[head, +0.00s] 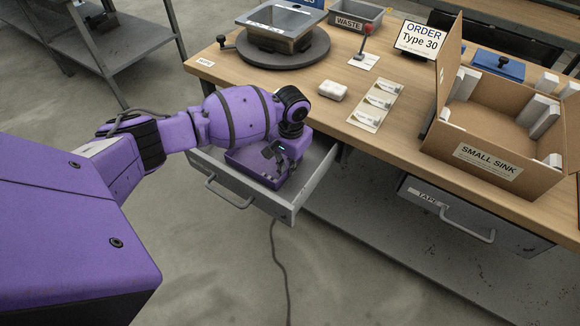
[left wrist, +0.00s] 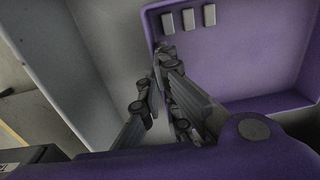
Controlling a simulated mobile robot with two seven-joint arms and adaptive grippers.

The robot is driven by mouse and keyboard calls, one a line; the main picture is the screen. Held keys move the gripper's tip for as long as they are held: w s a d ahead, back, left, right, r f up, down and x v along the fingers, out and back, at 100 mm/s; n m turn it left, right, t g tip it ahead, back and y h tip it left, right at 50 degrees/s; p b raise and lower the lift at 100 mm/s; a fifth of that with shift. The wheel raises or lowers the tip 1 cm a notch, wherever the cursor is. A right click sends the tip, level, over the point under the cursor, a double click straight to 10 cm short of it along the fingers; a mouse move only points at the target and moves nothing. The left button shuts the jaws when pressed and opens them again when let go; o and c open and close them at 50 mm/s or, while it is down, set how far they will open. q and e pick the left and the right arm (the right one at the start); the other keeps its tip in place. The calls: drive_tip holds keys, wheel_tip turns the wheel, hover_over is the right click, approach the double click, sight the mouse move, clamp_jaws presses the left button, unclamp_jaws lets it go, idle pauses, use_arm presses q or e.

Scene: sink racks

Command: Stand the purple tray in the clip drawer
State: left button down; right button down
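The purple tray (head: 246,164) is inside the open grey drawer (head: 222,183) at the front left of the bench. It looks level, with its open side up. My left gripper (head: 279,155) reaches down over the tray's right part. In the left wrist view, the gripper (left wrist: 160,58) has its fingers close together at the rim of the tray (left wrist: 255,60), one on each side of the wall. They look shut on it. Several small grey clips (left wrist: 188,19) lie in the tray. The tray's underside is hidden, so I cannot tell whether it touches the drawer floor. My right gripper is not in view.
On the bench stand a sink on a round turntable (head: 262,58), a WASTE bin (head: 352,18), a white block (head: 333,90), a label strip (head: 376,105) and an open SMALL SINK carton (head: 487,163). A shut TAPE drawer (head: 455,212) is at the right. The drawer's right end looks free.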

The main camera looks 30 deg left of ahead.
use_arm(q)
drive_tip(key=shift+r, duration=0.1)
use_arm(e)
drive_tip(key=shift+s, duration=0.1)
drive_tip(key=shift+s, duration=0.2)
use_arm(q)
drive_tip(key=c, duration=2)
unclamp_jaws()
drive_tip(key=shift+f, duration=0.2)
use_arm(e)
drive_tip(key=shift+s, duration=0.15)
